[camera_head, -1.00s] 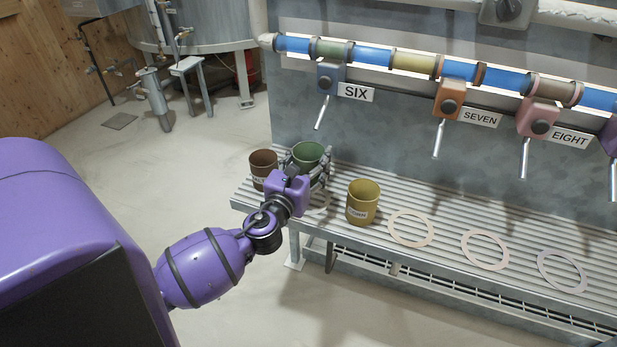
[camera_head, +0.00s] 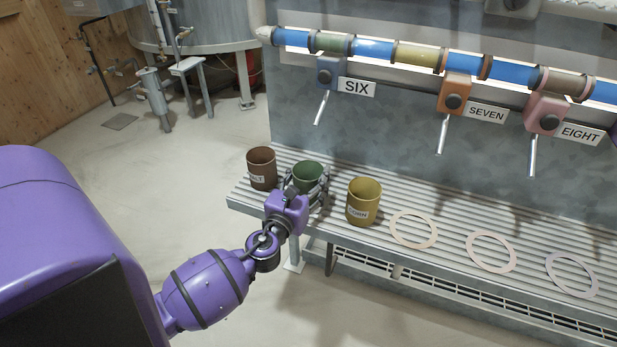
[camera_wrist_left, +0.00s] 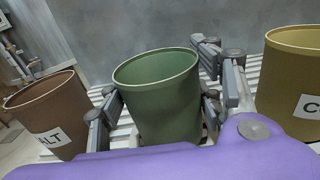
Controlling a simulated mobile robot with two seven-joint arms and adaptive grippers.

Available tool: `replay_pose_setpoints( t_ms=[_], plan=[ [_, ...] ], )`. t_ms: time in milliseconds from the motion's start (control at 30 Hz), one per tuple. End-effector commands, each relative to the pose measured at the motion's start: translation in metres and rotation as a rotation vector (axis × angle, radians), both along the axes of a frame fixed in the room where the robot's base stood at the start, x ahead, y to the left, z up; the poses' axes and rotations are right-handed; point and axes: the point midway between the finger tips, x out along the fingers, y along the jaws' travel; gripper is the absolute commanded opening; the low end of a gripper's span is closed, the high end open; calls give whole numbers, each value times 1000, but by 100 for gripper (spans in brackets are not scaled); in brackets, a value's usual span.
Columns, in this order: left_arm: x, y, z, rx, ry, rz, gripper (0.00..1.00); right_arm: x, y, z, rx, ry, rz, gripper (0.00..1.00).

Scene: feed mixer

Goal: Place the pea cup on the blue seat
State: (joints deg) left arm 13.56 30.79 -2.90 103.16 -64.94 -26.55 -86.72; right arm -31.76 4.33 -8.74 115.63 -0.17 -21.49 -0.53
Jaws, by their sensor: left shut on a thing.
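The green cup (camera_head: 308,176), whose label is not visible, stands upright between the fingers of my left gripper (camera_head: 305,184). The gripper is shut on it, and the cup also shows between the fingers in the left wrist view (camera_wrist_left: 158,95). It is over the slatted bench between a brown cup (camera_head: 262,169) and a yellow cup (camera_head: 363,204). The arm and cup hide the slats just beneath, so I cannot tell whether its base touches. No clearly blue seat shows. My right gripper is not in view.
Three pale rings, cream (camera_head: 413,230), pinkish (camera_head: 490,252) and lavender (camera_head: 572,275), lie on the bench (camera_head: 450,220) to the right. Dispensers SIX (camera_head: 328,74), SEVEN (camera_head: 454,97) and EIGHT (camera_head: 547,117) have levers hanging above it.

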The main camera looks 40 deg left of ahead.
Motion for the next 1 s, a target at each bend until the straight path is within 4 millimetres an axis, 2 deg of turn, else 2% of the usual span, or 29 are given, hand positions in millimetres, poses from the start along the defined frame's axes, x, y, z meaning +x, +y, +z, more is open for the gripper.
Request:
replay_pose_setpoints(
  t_ms=[33, 167, 467, 567, 667, 1000],
  plan=[
    [0, 0, -2, 0, 2, 0, 65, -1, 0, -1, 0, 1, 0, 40],
    [0, 0, -1, 0, 1, 0, 80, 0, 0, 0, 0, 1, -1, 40],
    [0, 0, 0, 0, 0, 0, 80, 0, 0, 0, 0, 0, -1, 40],
    [0, 0, 6, -1, -2, 0, 80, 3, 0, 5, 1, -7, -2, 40],
    [-15, -3, 1, -2, 3, 0, 80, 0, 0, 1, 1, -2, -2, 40],
    [-85, -20, 0, -2, 5, 0, 80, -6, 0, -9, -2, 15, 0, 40]
  ],
)
